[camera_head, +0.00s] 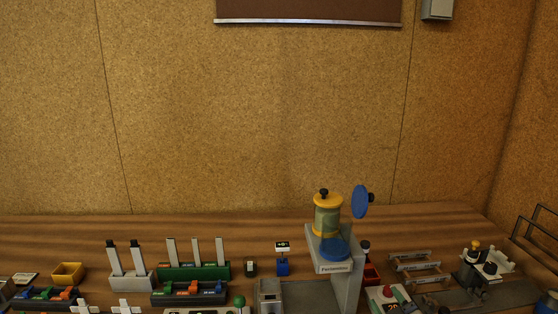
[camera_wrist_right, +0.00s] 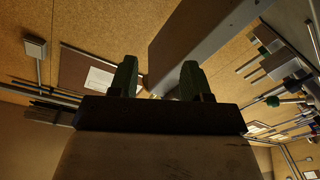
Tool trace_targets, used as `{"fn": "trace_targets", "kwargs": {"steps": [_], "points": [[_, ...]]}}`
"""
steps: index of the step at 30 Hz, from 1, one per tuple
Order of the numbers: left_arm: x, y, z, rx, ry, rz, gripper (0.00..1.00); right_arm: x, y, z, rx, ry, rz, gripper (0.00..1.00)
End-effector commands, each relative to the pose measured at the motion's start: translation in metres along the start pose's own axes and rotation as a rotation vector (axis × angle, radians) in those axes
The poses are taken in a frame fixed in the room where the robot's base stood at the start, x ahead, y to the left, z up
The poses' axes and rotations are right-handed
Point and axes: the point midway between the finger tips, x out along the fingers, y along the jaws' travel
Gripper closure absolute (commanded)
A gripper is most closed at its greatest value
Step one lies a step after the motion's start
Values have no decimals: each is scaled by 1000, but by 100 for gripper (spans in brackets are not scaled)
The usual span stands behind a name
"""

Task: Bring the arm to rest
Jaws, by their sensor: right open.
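My right gripper (camera_wrist_right: 158,76) shows in the right wrist view with its two dark green fingers spread apart. Nothing is held between them. A broad grey beam (camera_wrist_right: 205,40) passes behind the fingers; I cannot tell what it belongs to. I cannot make out either gripper in the head view. The glass container with a yellow lid (camera_head: 326,213) stands on a grey stand (camera_head: 333,268) at the right of the workbench in the head view. A blue round disc (camera_head: 360,201) stands upright at its right, and a blue round part is below it.
A cork wall (camera_head: 200,120) closes the back. The bench's back strip is mostly clear at left.

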Motion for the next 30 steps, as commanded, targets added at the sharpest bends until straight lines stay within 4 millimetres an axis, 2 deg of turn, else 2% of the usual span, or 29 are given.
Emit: {"fn": "trace_targets", "kwargs": {"steps": [1,5,7,9,15,21,28,30], "points": [[0,0,0,0,0,0,57,-21,-17,11,54,-101,4,52],[0,0,0,0,0,0,57,-80,-52,37,167,-386,-6,52],[0,0,0,0,0,0,57,-116,-68,46,219,-538,-29,52],[0,0,0,0,0,0,57,-149,-82,52,260,-668,-57,52],[0,0,1,0,-1,0,57,-219,-106,55,332,-923,-138,52],[0,0,1,0,-1,0,57,-273,-120,48,378,-1100,-216,52],[0,0,1,-1,-1,-1,57,-327,-130,35,416,-1269,-305,52],[0,-1,1,-1,-1,-1,57,-320,-137,50,411,-1270,-304,52]]}}
